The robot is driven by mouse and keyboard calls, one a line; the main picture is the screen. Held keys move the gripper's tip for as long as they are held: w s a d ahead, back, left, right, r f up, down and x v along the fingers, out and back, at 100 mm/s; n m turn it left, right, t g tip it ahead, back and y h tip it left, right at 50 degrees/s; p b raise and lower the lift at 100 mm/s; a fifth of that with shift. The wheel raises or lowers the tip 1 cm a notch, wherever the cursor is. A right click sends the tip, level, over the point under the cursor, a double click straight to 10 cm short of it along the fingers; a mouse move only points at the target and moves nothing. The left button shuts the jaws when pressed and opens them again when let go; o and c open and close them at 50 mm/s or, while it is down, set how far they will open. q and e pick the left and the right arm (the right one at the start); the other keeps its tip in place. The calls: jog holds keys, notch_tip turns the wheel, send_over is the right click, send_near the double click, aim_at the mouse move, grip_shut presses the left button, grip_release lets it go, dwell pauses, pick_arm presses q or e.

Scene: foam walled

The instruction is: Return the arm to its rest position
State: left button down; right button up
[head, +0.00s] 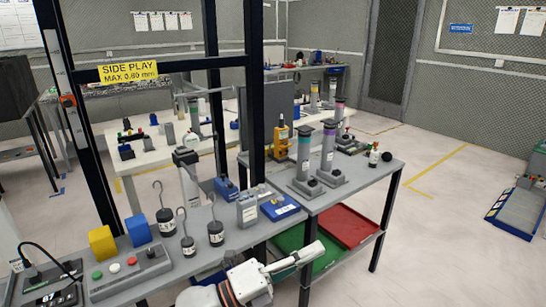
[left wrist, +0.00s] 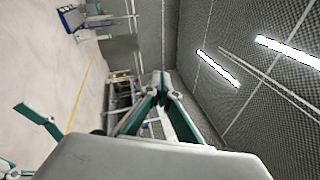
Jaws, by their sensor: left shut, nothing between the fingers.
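My left arm comes in at the bottom middle of the head view, in front of the workbench. Its gripper (head: 312,250) points to the right, over the bench's lower shelf area in the picture. In the left wrist view the fingers of the left gripper (left wrist: 160,82) meet at their tips, with nothing between them. The gripper's large grey body hides the lower part of that view. My right gripper does not show clearly in either view.
A grey workbench (head: 340,190) carries hooked black weights (head: 167,222), yellow and blue blocks (head: 103,243), a button box (head: 130,272) and dark cylinders on stands (head: 328,148). Green and red trays (head: 347,226) lie below. Black posts rise at the left. Floor at right is mostly clear.

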pick_arm(q)
jog(key=a+f+n+t+y, duration=0.9)
jog(key=a+f+n, duration=0.55)
jog(key=n, duration=0.45)
jog(key=s+a+f+n+g+y, duration=0.3)
jog(key=s+a+f+n, duration=0.2)
jog(key=s+f, duration=0.4)
jog(key=s+a+f+n+g+y, duration=0.4)
jog(key=s+a+f+n, duration=0.2)
jog(key=f, duration=0.6)
jog(key=s+a, duration=0.2)
jog(key=s, duration=0.1)
jog(key=shift+s+a+f+p, duration=0.15)
jog(key=shift+a+p, duration=0.15)
jog(key=shift+p, duration=0.1)
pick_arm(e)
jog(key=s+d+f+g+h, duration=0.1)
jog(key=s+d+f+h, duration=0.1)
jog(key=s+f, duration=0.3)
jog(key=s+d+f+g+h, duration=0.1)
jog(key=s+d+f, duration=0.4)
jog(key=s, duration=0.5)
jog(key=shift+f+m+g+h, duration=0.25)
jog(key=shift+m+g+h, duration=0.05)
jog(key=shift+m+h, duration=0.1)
